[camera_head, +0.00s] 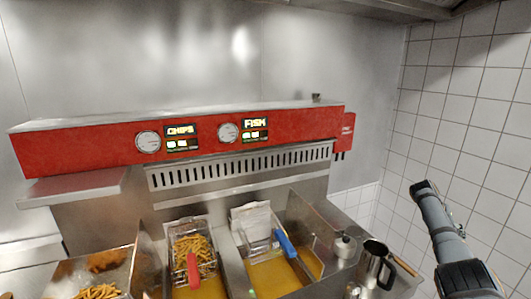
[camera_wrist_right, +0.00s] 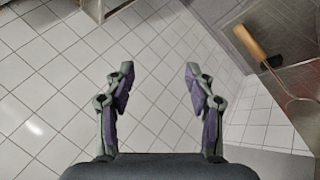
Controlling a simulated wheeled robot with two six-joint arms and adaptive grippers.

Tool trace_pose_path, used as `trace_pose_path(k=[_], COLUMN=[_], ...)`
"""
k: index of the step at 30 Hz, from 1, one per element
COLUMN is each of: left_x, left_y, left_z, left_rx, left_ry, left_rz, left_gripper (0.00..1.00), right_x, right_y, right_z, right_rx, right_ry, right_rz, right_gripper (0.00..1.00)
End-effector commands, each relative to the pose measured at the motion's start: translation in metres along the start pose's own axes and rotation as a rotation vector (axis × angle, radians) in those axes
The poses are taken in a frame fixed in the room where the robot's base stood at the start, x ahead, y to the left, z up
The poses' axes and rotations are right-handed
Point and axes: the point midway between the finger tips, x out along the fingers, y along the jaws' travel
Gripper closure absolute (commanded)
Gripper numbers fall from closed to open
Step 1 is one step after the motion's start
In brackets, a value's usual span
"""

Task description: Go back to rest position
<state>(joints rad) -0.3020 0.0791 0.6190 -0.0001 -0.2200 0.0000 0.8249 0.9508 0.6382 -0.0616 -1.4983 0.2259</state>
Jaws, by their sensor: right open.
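My right gripper (camera_wrist_right: 158,75) is open and empty in the right wrist view, its two fingers apart with only white tiles behind them. In the head view, part of my right arm (camera_head: 440,225) rises from the lower right in front of the tiled wall, clear of the fryer. I cannot make out the right fingers there. My left arm and gripper do not show.
The fryer has a red control panel (camera_head: 105,148), a basket of chips (camera_head: 192,247) with a red handle and another with a blue handle (camera_head: 285,243). A metal jug (camera_head: 372,265) stands right. A wooden handle (camera_wrist_right: 262,58) shows in the wrist view.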

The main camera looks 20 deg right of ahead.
Motion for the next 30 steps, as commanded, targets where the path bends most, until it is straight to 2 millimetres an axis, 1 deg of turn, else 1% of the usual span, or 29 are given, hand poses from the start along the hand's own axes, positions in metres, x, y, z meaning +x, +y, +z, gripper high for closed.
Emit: trace_pose_path(k=[1, 2, 3, 4, 5, 6, 9, 12, 15, 18, 20, 21, 22, 26, 27, 29, 30], left_x=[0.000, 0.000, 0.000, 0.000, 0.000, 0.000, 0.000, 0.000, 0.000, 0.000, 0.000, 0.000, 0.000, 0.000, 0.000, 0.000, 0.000], left_y=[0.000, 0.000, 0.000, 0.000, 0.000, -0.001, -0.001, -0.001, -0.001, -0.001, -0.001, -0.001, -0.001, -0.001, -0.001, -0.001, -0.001], left_z=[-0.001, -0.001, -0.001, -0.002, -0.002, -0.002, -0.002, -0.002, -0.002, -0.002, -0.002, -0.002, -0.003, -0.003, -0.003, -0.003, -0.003], left_rx=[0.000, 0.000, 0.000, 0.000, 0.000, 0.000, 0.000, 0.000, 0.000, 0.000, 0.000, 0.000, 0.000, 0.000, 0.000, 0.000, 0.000], left_ry=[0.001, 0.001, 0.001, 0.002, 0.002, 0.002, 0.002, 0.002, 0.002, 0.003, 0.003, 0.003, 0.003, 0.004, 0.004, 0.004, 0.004], left_rz=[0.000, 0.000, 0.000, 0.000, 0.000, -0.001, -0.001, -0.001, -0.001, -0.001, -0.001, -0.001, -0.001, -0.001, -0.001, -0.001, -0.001], left_gripper=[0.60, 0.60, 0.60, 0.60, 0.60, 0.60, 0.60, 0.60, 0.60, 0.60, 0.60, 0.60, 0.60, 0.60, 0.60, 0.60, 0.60], right_x=[0.030, 0.048, 0.072, 0.091, 0.110, 0.134, 0.182, 0.218, 0.245, 0.267, 0.278, 0.285, 0.288, 0.305, 0.309, 0.316, 0.319], right_y=[-0.004, -0.006, -0.008, -0.010, -0.011, -0.012, -0.011, -0.008, -0.002, 0.006, 0.012, 0.017, 0.003, -0.028, -0.038, -0.054, -0.066], right_z=[0.007, 0.010, 0.015, 0.020, 0.026, 0.035, 0.060, 0.087, 0.116, 0.145, 0.163, 0.176, 0.186, 0.236, 0.254, 0.281, 0.301], right_rx=[-0.071, -0.116, -0.185, -0.242, -0.302, -0.385, -0.573, -0.730, -0.867, -0.990, -1.060, -1.106, -1.090, -1.072, -1.068, -1.061, -1.056], right_ry=[0.044, 0.079, 0.127, 0.165, 0.203, 0.253, 0.355, 0.429, 0.485, 0.529, 0.552, 0.565, 0.560, 0.517, 0.503, 0.481, 0.465], right_rz=[0.043, 0.062, 0.089, 0.107, 0.124, 0.142, 0.163, 0.161, 0.146, 0.123, 0.104, 0.091, 0.066, -0.007, -0.030, -0.068, -0.095], right_gripper=[0.45, 0.45, 0.45, 0.45, 0.45, 0.45, 0.45, 0.45, 0.45, 0.45, 0.45, 0.45, 0.45, 0.45, 0.45, 0.45, 0.45])
